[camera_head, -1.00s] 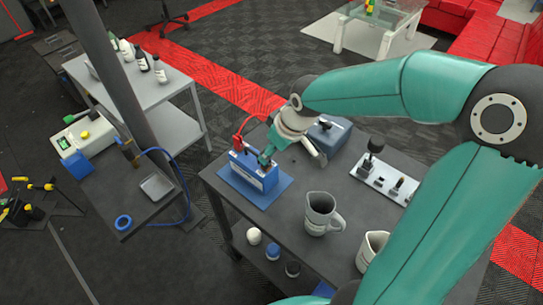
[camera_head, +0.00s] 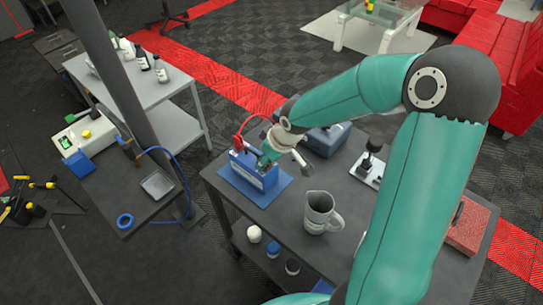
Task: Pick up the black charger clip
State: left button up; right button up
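A blue battery (camera_head: 246,174) stands on a blue mat (camera_head: 272,198) near the left edge of the dark table. A red clip (camera_head: 238,142) with a red cable is at its back left corner. My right gripper (camera_head: 270,160) is over the right end of the battery's top, pointing down. I cannot make out a black clip; the gripper covers that end of the battery. I cannot tell whether the fingers are open or shut on something. My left gripper is not in view.
A blue-grey box (camera_head: 328,140) stands just behind the gripper. A metal jug (camera_head: 318,214) is in front to the right. A tray with small parts (camera_head: 366,170) is partly behind my arm. A red textured box (camera_head: 468,226) lies at the right.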

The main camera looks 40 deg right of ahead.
grip_shut()
jog(key=shift+r, duration=0.2)
